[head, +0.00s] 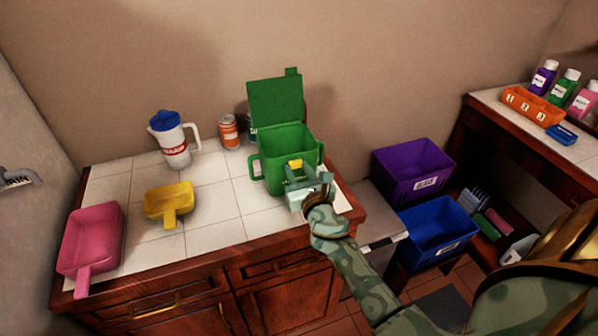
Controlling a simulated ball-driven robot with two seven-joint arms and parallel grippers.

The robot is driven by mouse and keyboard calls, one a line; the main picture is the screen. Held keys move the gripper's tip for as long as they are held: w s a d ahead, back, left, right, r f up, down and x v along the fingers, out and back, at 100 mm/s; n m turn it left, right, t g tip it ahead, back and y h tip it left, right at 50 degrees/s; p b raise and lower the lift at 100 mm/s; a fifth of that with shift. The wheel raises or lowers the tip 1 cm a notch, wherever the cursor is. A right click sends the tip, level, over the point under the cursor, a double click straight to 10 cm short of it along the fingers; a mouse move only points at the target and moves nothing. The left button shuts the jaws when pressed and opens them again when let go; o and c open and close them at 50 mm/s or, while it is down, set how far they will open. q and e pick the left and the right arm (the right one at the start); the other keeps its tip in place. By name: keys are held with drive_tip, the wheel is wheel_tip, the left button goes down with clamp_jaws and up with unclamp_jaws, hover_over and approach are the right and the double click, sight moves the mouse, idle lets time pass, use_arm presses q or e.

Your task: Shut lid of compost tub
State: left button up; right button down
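The green compost tub (272,178) stands on the tiled counter near its right end. Its lid (275,101) is open, raised upright at the back with a small tab on top. My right gripper (302,172) is in front of the tub's right front side and hides part of it. A small yellow piece (295,164) shows at the fingertips; I cannot tell if it is on the tub or between the fingers. Whether the gripper touches the tub is unclear. My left gripper is not in view.
A blue-lidded white jug (174,143) and an orange can (229,132) stand left of the tub. A yellow scoop (169,202) and pink scoop (90,241) lie further left. Purple (411,168) and blue (437,227) bins are at right. The wall is close behind the lid.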

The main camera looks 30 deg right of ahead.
drive_tip(key=c, duration=1)
unclamp_jaws()
drive_tip(key=b+v, duration=0.2)
drive_tip(key=v, duration=1.4)
drive_tip(key=shift+b, duration=0.3)
drive_tip(key=shift+s+a, duration=0.1)
